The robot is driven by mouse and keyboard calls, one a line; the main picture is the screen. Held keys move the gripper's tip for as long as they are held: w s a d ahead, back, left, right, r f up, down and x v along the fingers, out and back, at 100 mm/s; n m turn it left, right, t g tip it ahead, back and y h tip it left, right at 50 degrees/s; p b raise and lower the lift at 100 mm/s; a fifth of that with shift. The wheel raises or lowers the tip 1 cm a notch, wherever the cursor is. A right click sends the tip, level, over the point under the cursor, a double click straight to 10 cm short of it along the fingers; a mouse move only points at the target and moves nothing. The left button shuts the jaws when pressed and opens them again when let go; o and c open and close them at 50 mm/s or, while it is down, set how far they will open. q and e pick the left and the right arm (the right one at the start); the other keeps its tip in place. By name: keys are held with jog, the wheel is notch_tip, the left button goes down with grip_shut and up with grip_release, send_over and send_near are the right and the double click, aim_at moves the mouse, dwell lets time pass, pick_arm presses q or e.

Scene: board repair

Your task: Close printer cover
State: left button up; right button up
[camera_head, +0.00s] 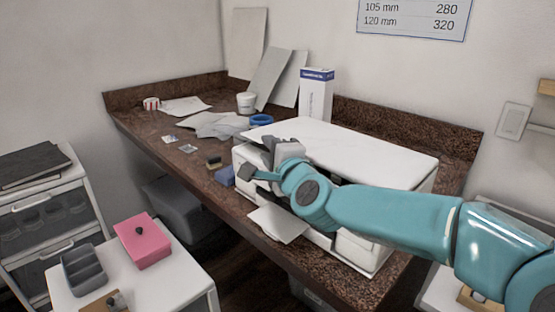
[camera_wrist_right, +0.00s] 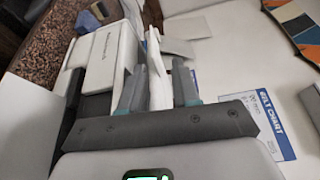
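The white printer (camera_head: 350,255) stands on the dark speckled counter. Its broad white cover (camera_head: 345,140) lies about flat on top, with a dark gap along part of the front edge below it. My right arm crosses the printer's front and hides much of that edge, so I cannot tell if the cover is fully down. My right gripper (camera_head: 258,158) is at the printer's front left corner, close to the cover's edge; contact is unclear. My left gripper is not in view.
A white box with a blue top (camera_head: 316,95) and leaning panels (camera_head: 247,42) stand behind the printer. A white tub (camera_head: 246,103), blue tape roll (camera_head: 261,120), papers and small items lie left of it. A pink box (camera_head: 142,243) and grey tray (camera_head: 84,272) sit on the low white cabinet.

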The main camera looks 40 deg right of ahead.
jog(key=v, duration=0.4)
jog(key=shift+s, duration=0.15)
dwell(0.4)
